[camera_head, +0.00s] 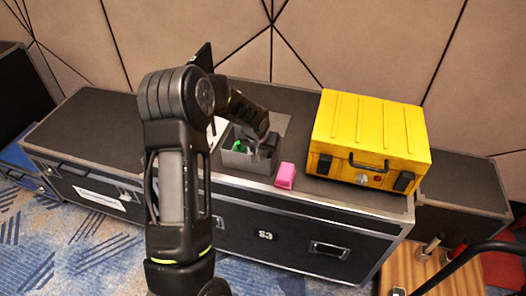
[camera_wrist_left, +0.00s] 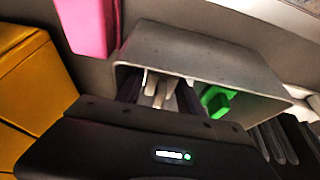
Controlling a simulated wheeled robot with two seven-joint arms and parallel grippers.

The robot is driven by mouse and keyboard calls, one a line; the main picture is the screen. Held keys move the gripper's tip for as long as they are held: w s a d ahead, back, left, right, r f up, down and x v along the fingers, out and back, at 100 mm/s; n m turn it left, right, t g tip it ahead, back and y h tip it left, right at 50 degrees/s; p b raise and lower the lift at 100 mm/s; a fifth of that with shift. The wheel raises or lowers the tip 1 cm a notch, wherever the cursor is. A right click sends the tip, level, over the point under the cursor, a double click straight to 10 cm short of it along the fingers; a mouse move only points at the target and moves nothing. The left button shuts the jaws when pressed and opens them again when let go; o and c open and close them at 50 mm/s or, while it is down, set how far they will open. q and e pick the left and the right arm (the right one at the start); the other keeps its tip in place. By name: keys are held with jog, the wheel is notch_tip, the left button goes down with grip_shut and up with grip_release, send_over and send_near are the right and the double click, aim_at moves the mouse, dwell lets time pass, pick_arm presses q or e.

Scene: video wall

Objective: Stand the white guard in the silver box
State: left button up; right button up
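The silver box (camera_head: 240,160) stands on top of the black case, near its front edge. In the left wrist view the box (camera_wrist_left: 205,55) is open towards me. My left gripper (camera_head: 265,148) reaches down into the box. In the left wrist view its dark fingers (camera_wrist_left: 160,95) are on either side of a pale white piece (camera_wrist_left: 160,88), which looks like the white guard, and seem closed on it. The guard's lower part and its contact with the box floor are hidden. A green piece (camera_wrist_left: 215,101) is also in the box. My right gripper is out of view.
A pink block (camera_head: 285,176) stands just right of the box. A large yellow case (camera_head: 370,130) is further right. The black case (camera_head: 300,210) carries them all. A white item (camera_head: 217,128) lies left of the box, partly behind my arm.

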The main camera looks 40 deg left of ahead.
pick_arm(q)
jog(key=shift+r, duration=0.4)
jog(key=v, duration=1.1)
jog(key=shift+s+r+b, duration=0.2)
jog(key=shift+s+b, duration=0.05)
jog(key=shift+b, duration=0.05)
jog(key=shift+d, duration=0.1)
